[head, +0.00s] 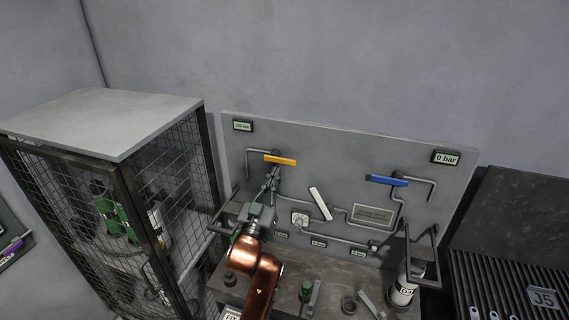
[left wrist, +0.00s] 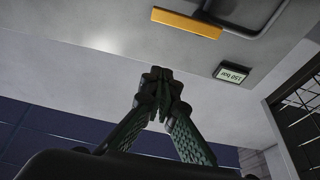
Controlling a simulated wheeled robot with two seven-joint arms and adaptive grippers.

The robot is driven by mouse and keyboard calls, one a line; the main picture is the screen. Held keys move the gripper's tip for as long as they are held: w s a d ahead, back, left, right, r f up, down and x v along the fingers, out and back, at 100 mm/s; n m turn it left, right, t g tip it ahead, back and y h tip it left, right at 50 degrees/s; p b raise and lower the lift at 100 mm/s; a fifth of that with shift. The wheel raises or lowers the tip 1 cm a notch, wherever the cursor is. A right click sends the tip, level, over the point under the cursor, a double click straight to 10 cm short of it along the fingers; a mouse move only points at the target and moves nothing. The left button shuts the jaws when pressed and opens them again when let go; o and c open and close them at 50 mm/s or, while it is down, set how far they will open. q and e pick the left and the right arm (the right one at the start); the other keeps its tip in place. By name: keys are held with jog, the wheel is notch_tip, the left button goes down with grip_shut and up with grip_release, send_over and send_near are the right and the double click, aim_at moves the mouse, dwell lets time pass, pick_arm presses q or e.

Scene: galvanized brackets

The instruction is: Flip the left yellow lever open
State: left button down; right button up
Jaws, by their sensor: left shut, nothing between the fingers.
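The yellow lever (head: 281,160) is on the left of the grey wall panel and lies nearly level, tilted slightly down to the right. In the left wrist view the yellow lever (left wrist: 187,23) shows at the top. My left gripper (head: 272,174) is in front of the panel, just below the lever in the head view. In the left wrist view its fingers (left wrist: 161,75) are shut together with nothing between them, and a gap shows between the fingertips and the lever. My right gripper is not in view.
A blue lever (head: 387,181) is at the right, and a white lever (head: 320,203) stands slanted between them. A display (left wrist: 232,74) reads 150 bar; another display (head: 446,158) reads 0 bar. A mesh cabinet (head: 120,130) stands left. The bench (head: 330,290) below holds small parts.

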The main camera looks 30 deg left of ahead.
pick_arm(q)
jog(key=shift+w, duration=0.1)
notch_tip(320, 180, up, 3)
jog(key=p, duration=0.1)
send_over(285, 162)
jog(key=s+d, duration=0.1)
jog(key=s, duration=0.2)
jog(key=shift+w+f, duration=0.25)
jog(key=shift+f, duration=0.75)
jog(key=shift+w+f, duration=0.25)
jog(key=shift+f, duration=0.75)
jog(key=shift+d+m, duration=0.1)
jog(key=shift+m, duration=0.3)
